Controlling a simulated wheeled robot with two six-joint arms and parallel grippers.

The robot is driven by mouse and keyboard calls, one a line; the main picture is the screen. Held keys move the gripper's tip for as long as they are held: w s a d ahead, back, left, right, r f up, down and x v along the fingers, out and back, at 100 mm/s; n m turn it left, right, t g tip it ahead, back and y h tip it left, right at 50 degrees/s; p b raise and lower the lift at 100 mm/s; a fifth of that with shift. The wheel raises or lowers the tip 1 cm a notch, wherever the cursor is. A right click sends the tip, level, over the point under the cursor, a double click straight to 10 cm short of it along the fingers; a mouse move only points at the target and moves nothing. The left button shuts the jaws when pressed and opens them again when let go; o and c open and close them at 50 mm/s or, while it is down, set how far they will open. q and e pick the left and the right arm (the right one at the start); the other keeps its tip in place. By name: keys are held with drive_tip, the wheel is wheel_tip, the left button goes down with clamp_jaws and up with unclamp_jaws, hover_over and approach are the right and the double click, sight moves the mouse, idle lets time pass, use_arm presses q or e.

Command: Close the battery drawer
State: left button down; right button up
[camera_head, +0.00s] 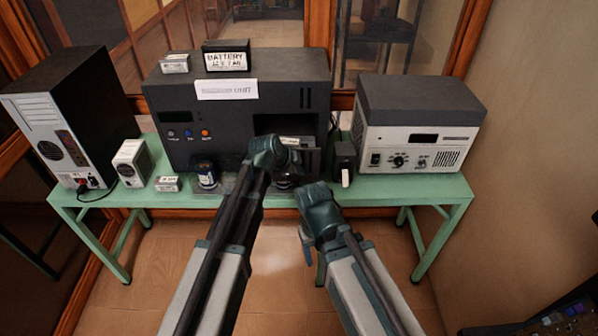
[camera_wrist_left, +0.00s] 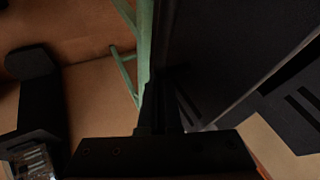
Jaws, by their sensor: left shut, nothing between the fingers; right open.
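The large black battery unit (camera_head: 235,120) stands on the green table, with a dark recess (camera_head: 283,124) in the right of its front. A dark drawer (camera_head: 310,158) shows below the recess, partly hidden behind my left gripper; how far it sticks out is hard to tell. My left gripper (camera_head: 290,160) is shut and empty, right at the drawer's front; contact cannot be made out. In the left wrist view its fingers (camera_wrist_left: 161,105) lie close beside a large dark surface. My right gripper (camera_head: 306,250) is open and empty, lower down in front of the table edge.
A small black box (camera_head: 344,160) stands just right of the drawer. A grey-topped power supply (camera_head: 420,130) is at the right, and a computer tower (camera_head: 75,115) at the left. Small boxes and a dark jar (camera_head: 206,174) stand along the green table (camera_head: 385,187).

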use_arm(q)
drive_tip(key=shift+w, duration=0.1)
drive_tip(key=w, duration=1.8)
drive_tip(key=shift+w, duration=0.3)
drive_tip(key=shift+w+r, duration=0.1)
drive_tip(key=shift+w, duration=0.15)
use_arm(e)
drive_tip(key=shift+s, duration=0.1)
